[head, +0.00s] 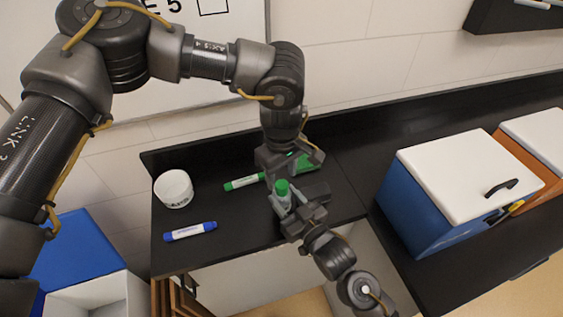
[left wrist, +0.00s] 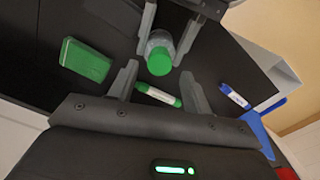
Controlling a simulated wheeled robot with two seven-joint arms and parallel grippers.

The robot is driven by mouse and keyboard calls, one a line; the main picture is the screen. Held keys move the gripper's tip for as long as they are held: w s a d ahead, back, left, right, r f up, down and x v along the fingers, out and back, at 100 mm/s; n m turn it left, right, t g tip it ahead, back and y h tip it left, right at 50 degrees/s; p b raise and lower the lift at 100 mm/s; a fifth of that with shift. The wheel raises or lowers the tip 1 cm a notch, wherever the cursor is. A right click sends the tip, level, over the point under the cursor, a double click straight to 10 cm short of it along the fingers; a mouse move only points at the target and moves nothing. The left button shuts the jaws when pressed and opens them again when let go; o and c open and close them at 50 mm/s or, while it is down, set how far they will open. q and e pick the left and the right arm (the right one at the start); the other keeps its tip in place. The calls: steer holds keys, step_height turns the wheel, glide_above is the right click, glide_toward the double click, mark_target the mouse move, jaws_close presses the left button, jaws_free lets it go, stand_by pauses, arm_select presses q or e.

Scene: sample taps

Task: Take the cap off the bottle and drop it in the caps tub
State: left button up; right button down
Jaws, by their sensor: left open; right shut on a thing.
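The bottle (head: 283,201) is pale with a green cap (head: 282,187) on top. It stands at the right part of the black counter, and the cap shows in the left wrist view (left wrist: 159,62). My right gripper (head: 292,214) is shut on the bottle's body, coming from the lower right. My left gripper (head: 286,172) is open above the cap; in the left wrist view its fingers (left wrist: 159,72) lie on either side of the cap, with gaps. A white round tub (head: 173,189) with dark, unreadable lettering, likely the caps tub, stands at the counter's left.
A green marker (head: 243,182) and a blue marker (head: 190,231) lie on the counter between tub and bottle. A green box (head: 306,164) lies behind the bottle. A blue cooler box with white lid (head: 468,167) stands at the right. A wall rises behind.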

arm_select(q)
steer(key=shift+f, duration=1.4)
arm_select(e)
steer(key=shift+f, duration=0.1)
